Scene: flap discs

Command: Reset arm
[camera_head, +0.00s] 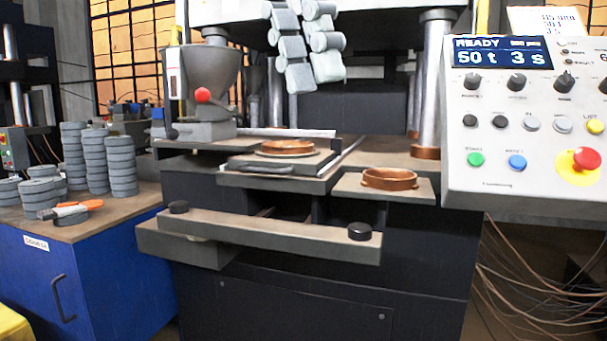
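My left gripper (315,72) shows only as pale grey jointed finger links coming down from the top edge, in front of the press. The links lie side by side, and nothing is seen held between them. The palm is out of view, so I cannot tell how far it is open. My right gripper is not in view. A copper-coloured round piece (287,147) sits on the plate (250,165) at the press front. A copper-coloured ring (389,178) rests on a small shelf (350,190) to its right. Several stacks of grey discs (98,160) stand on the left bench.
The control panel (480,120) at right reads READY, 50 t, 3 s, with a red stop button (586,160). A bar with two black knobs (260,232) juts out in front. A hopper (208,80) stands left. A blue cabinet (100,285) fills lower left.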

